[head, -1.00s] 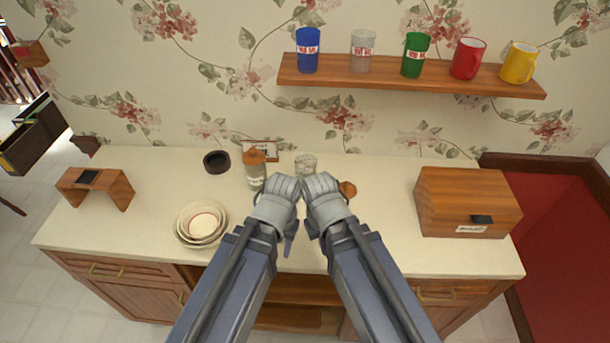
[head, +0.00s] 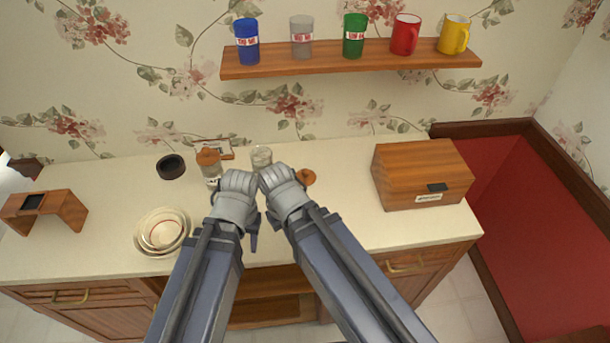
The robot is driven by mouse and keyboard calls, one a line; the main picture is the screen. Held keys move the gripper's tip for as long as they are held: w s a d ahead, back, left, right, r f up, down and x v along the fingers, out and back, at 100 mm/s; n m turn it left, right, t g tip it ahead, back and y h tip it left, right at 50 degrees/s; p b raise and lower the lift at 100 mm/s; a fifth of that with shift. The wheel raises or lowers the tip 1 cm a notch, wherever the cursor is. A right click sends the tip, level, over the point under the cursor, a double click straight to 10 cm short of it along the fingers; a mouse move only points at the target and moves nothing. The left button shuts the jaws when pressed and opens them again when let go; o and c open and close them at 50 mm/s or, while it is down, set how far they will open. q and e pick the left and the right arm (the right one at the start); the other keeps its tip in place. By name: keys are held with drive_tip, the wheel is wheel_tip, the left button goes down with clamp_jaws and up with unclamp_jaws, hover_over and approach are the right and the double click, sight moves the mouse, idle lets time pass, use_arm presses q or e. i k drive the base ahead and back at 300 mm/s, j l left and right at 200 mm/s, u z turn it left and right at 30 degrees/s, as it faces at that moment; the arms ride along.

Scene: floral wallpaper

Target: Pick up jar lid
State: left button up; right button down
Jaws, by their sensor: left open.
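A round orange-brown jar lid (head: 306,177) lies on the cream counter, just right of my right gripper (head: 278,179). An open clear glass jar (head: 261,158) stands behind my two grippers, its lower part hidden by them. Another glass jar (head: 212,174) with an orange-brown lid on it (head: 208,157) stands to the left, behind my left gripper (head: 238,182). My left gripper is open, with nothing visible in it. The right gripper is seen from behind, its fingertips hidden, so its jaw state cannot be told. It appears apart from the loose lid.
A wooden box (head: 421,175) stands on the right of the counter (head: 345,205). Stacked bowls (head: 150,238), a dark round dish (head: 171,167) and a wooden stand (head: 66,208) are on the left. A shelf (head: 350,60) with several cups hangs above. Counter between lid and box is clear.

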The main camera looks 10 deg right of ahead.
sight(308, 177)
drive_tip(key=i+j+z, duration=0.1)
drive_tip(key=j+z, duration=0.5)
drive_tip(key=z, duration=0.15)
drive_tip(key=i, duration=0.05)
